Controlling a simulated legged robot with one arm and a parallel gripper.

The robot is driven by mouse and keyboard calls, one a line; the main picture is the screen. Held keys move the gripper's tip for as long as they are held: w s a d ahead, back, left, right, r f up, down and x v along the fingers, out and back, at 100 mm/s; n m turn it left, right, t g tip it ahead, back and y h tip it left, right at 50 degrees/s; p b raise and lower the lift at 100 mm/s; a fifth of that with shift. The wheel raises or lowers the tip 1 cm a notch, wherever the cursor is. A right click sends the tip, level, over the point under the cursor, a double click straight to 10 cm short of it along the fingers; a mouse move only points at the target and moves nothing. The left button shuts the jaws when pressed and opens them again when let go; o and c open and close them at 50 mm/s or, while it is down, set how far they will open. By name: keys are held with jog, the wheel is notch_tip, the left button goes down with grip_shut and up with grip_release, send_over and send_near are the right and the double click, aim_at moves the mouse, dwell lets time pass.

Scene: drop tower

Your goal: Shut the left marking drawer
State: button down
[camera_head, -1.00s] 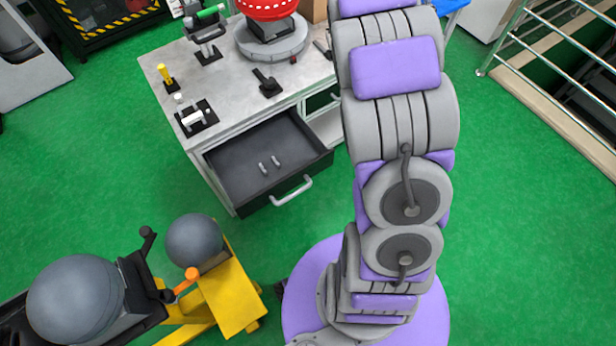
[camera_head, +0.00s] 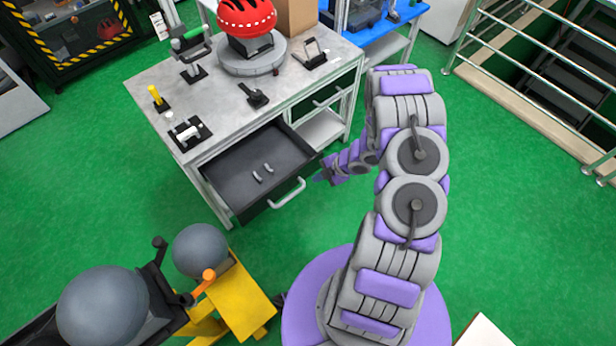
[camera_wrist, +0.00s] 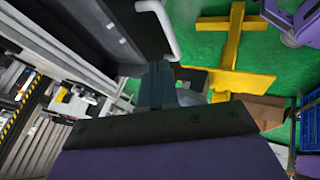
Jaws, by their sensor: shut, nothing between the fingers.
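The left marking drawer (camera_head: 235,185) is pulled out from the grey workbench, its dark interior showing. My gripper (camera_head: 322,178) is at the right end of the drawer's front, low beside the bench. In the wrist view my gripper's dark fingers (camera_wrist: 158,84) are together and empty, close to the drawer's dark panel and handle; I cannot tell whether they touch.
The workbench top (camera_head: 225,110) holds a red helmet (camera_head: 246,15) on a round base and several small fixtures. A yellow stand (camera_head: 236,300) with a grey ball (camera_head: 200,250) is at the lower left. Green floor (camera_head: 510,210) is free at right. A metal railing (camera_head: 530,45) borders a stairwell.

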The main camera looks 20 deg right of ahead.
jog(key=b, duration=0.2)
send_near(291, 181)
notch_tip(291, 181, down, 4)
jog(key=s+a, duration=0.1)
jog(key=s, duration=0.1)
jog(key=shift+w+a+r, duration=0.15)
jog(key=shift+w+a, duration=0.25)
jog(key=shift+w, duration=0.1)
jog(key=shift+w+a+r, duration=0.15)
jog(key=shift+w+a, duration=0.2)
jog(key=shift+w, duration=0.2)
jog(key=shift+w+a, duration=0.2)
jog(key=shift+w, duration=0.4)
jog(key=shift+w+d, duration=0.1)
jog(key=shift+d, duration=0.35)
jog(key=shift+a, duration=0.1)
